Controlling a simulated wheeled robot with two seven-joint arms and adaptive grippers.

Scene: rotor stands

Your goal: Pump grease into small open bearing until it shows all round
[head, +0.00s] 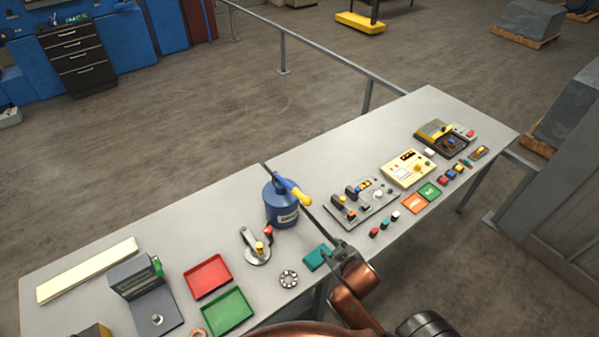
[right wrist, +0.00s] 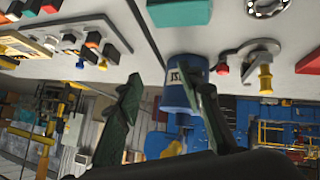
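The small open bearing (head: 289,278), a ring with visible balls, lies flat on the grey bench; it also shows at the top of the right wrist view (right wrist: 268,8). A blue labelled canister (head: 282,207) with a yellow-ended handle stands upright behind it, and shows between my fingers in the right wrist view (right wrist: 180,92). A small stand (head: 257,250) with a lever, a red ball and a yellow knob sits between canister and bearing. My right gripper (head: 342,250) is open and empty, to the right of the bearing and a teal block. My left gripper is out of view.
The teal block (head: 318,257) lies beside the bearing. A red tray (head: 208,276) and green tray (head: 228,311) are to the left. A switch panel (head: 362,203) and a cream box (head: 408,168) stand to the right. A dark seam crosses the bench. Bench behind the canister is clear.

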